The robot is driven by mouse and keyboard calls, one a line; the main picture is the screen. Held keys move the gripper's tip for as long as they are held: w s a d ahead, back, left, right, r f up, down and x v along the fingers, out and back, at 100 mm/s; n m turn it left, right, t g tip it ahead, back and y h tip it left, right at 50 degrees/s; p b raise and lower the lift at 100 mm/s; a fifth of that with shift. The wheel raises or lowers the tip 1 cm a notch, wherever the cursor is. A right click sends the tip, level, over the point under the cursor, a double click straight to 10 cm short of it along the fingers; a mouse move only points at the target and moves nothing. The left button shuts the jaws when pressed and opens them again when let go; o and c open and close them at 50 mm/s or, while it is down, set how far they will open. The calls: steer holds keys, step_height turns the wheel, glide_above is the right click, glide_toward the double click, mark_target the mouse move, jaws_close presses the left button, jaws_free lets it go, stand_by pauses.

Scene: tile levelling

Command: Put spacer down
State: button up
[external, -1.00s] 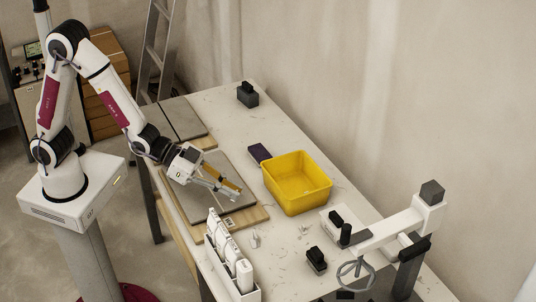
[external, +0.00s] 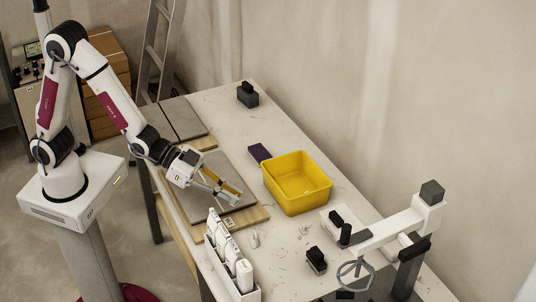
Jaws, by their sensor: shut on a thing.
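My gripper (external: 228,196) is low over the grey tile (external: 208,173) on the wooden board, near the tile's right front part. Its fingers point down and to the right. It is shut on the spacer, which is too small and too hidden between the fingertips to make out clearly. I cannot tell whether the spacer touches the tile.
A yellow bin (external: 298,207) stands right of the board. A white rack (external: 248,293) with several upright white pieces is at the front. A small white piece (external: 254,240) lies near it. Black blocks (external: 316,260) and a stand (external: 408,265) are at the right.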

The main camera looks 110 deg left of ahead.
steer(key=w+a+f+n+y, duration=0.2)
steer(key=w+a+f, duration=0.35)
steer(key=w, duration=0.55)
steer(key=n+y, duration=0.1)
steer(key=y, duration=0.1)
glide_above(301, 239)
step_height(301, 239, down, 7)
steer(key=shift+r+g, duration=0.2)
steer(key=shift+g, duration=0.1)
steer(key=shift+a, duration=0.1)
steer(key=shift+f, duration=3.15)
steer(key=shift+f, duration=1.85)
steer(key=shift+f, duration=0.1)
steer(key=o, duration=0.4)
